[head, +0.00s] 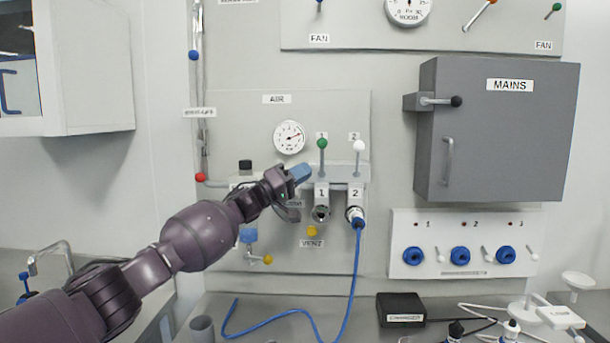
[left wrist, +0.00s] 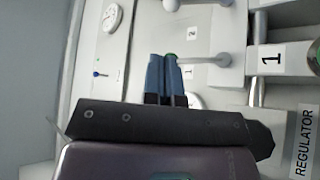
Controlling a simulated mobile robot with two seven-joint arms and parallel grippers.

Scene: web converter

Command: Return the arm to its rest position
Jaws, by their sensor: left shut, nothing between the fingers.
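My left arm reaches in from the lower left in the head view. Its gripper (head: 300,173) is in front of the AIR panel (head: 240,110), left of the green-knobbed lever (head: 322,144) and close to it in the picture. In the left wrist view the blue fingers (left wrist: 165,75) are together and empty, with a bit of green showing beside the tips. I cannot tell whether they touch the lever. My right gripper is not in view.
Around the gripper are a gauge (head: 289,137), a white-knobbed lever (head: 359,147) and port 2 with a blue hose (head: 357,270). A grey MAINS box (head: 497,130) juts out at right. A white cabinet (head: 90,65) hangs at upper left. A black charger (head: 400,309) lies on the bench.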

